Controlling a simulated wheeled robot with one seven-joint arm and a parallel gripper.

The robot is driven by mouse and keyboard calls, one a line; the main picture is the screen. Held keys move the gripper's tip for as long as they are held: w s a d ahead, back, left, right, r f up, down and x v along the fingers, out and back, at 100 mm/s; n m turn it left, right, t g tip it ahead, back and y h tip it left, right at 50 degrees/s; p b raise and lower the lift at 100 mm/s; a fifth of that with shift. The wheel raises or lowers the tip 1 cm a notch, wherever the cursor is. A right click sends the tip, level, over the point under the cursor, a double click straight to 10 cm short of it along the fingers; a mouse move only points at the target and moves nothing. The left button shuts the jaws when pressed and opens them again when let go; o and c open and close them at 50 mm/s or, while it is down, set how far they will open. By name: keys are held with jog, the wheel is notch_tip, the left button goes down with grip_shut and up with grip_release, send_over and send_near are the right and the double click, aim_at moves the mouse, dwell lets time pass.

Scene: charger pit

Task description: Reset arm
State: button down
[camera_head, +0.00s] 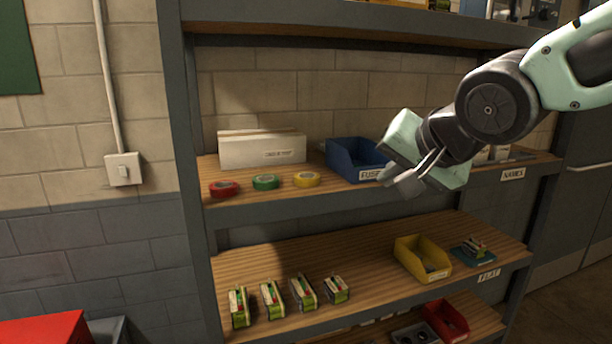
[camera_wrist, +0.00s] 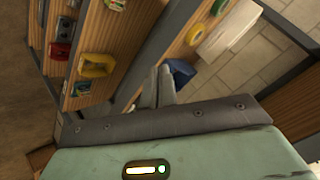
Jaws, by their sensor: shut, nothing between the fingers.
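My gripper (camera_head: 404,181) is shut and empty. In the head view it hangs in front of the upper wooden shelf, just right of and partly over the blue bin (camera_head: 352,157) labelled FUSE. In the wrist view the closed fingers (camera_wrist: 157,88) point up the picture, with the blue bin (camera_wrist: 180,74) beside them at right. My arm comes in from the right edge of the head view, and the gripper touches nothing that I can see.
The upper shelf (camera_head: 345,193) holds a white box (camera_head: 262,149) and red (camera_head: 223,188), green (camera_head: 265,181) and yellow (camera_head: 307,179) tape rolls. The lower shelf (camera_head: 360,260) carries several green-yellow blocks, a yellow bin (camera_head: 422,258) and a teal tray (camera_head: 473,253). A grey upright (camera_head: 186,170) bounds the left.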

jog(key=s+f+n+g+h+b, duration=0.2)
jog(key=s+f+n+g+b, duration=0.3)
jog(key=s+f, duration=1.8)
jog(key=s+d+n+g, duration=0.1)
jog(key=n+g, duration=0.3)
jog(key=n, duration=0.3)
jog(key=shift+s+f+g+h, duration=0.3)
jog(key=shift+s+f+h, duration=0.05)
jog(key=shift+f+h, duration=0.05)
